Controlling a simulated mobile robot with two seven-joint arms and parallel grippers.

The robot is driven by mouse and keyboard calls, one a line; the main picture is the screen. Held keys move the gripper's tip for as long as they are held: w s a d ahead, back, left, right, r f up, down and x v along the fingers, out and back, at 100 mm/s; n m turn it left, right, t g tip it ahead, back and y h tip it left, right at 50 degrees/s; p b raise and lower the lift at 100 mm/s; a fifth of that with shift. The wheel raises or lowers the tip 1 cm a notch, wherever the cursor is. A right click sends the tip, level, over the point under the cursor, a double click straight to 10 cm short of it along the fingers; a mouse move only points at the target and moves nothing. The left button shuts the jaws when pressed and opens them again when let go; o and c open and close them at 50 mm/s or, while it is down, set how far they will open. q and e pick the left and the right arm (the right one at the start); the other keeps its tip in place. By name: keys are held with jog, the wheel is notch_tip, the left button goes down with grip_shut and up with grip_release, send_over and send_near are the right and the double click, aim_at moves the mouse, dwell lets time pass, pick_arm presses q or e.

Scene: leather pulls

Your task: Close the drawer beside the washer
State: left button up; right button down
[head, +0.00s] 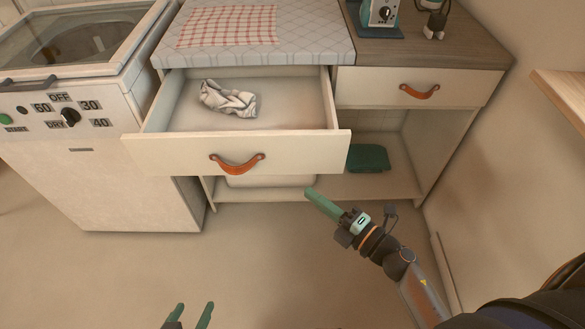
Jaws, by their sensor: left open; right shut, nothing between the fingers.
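The drawer (304,156) beside the washer (130,165) is pulled well out and has an orange-brown leather pull (237,166) on its cream front. A crumpled grey-white cloth (229,99) lies inside it. The washer stands to its left. My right gripper (311,193) is shut and empty, its green fingers just below the right end of the drawer front in the picture; I cannot tell if they touch it. My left gripper (190,312) is open and empty at the bottom edge, below and apart from the drawer; only its green fingertips show.
A closed drawer (416,88) with a leather pull is at the right. Below it, a green folded item (367,158) lies on an open shelf. A checkered cloth (228,26) lies on the quilted top above the open drawer. The floor (150,262) in front is clear.

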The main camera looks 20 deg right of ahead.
aim_at(280, 157)
jog(key=shift+w+a, duration=0.3)
jog(key=shift+w, duration=1.35)
jog(key=shift+w+a, duration=0.35)
jog(key=shift+w, duration=1.35)
jog(key=shift+w+a, duration=0.3)
jog(key=shift+w, duration=1.35)
jog(key=shift+w, duration=0.1)
